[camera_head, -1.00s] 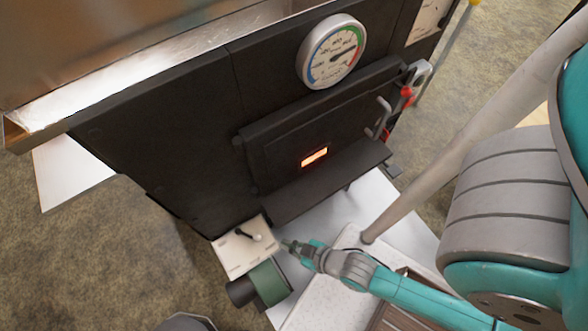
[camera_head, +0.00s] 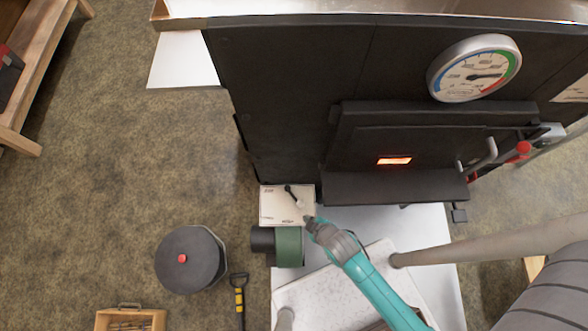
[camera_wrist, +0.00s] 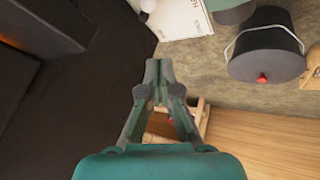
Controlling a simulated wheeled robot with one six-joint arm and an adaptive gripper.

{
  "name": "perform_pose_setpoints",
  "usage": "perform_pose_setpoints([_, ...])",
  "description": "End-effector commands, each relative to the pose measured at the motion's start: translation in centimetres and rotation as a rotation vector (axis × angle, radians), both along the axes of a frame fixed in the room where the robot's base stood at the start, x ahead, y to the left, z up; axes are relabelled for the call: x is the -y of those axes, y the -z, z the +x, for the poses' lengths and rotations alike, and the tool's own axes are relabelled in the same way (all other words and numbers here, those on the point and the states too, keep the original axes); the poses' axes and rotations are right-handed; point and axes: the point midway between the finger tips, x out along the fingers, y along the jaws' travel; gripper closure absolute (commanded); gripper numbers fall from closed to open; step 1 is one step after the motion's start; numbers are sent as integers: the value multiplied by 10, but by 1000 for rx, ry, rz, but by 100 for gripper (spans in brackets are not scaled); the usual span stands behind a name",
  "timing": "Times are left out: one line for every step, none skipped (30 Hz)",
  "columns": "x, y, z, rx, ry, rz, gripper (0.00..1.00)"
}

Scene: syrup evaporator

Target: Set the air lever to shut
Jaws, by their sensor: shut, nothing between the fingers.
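The air lever (camera_head: 291,196) is a short dark bar with a pale end on a white label plate (camera_head: 270,208) low at the firebox's front corner. In the head view it slants down and right. My gripper (camera_head: 309,223) is just right of the plate's lower right corner, apart from the lever as far as I can tell. In the wrist view my gripper (camera_wrist: 158,68) has its fingers together and empty. The plate (camera_wrist: 182,18) shows at the top there, with the lever's pale end (camera_wrist: 148,5) at the edge.
A green blower (camera_head: 290,247) sits just below the plate. The dark firebox door (camera_head: 420,150) with its glowing window and ledge is to the right. A lidded black pot (camera_head: 190,260) and a wooden crate (camera_head: 130,318) stand on the floor at left.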

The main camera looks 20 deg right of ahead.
Motion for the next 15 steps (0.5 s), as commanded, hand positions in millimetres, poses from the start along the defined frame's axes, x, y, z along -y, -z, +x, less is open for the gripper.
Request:
perform_pose_setpoints([-7, 10, 14, -37, -60, -47, 100])
perform_pose_setpoints([-9, 16, 20, -65, -95, -78, 100])
perform_pose_setpoints([-13, 24, 27, -101, -142, -116, 100])
perform_pose_setpoints([-16, 29, 32, -129, -178, -145, 100])
perform_pose_setpoints([-19, 33, 37, -157, -214, -173, 100])
perform_pose_setpoints([-23, 38, 45, -193, -261, -210, 100])
perform_pose_setpoints([-26, 42, 50, -223, -297, -237, 100])
perform_pose_setpoints([-30, 44, 55, -250, -332, -263, 100])
perform_pose_setpoints([-34, 46, 62, -287, -380, -298, 100])
perform_pose_setpoints([-38, 48, 67, -317, -416, -323, 100])
perform_pose_setpoints([-41, 48, 72, -344, -451, -347, 100])
perform_pose_setpoints([-46, 48, 78, -381, -497, -377, 100])
perform_pose_setpoints([-49, 48, 82, -408, -530, -397, 100])
perform_pose_setpoints([-52, 47, 86, -434, -560, -418, 100])
perform_pose_setpoints([-57, 45, 91, -466, -598, -441, 100])
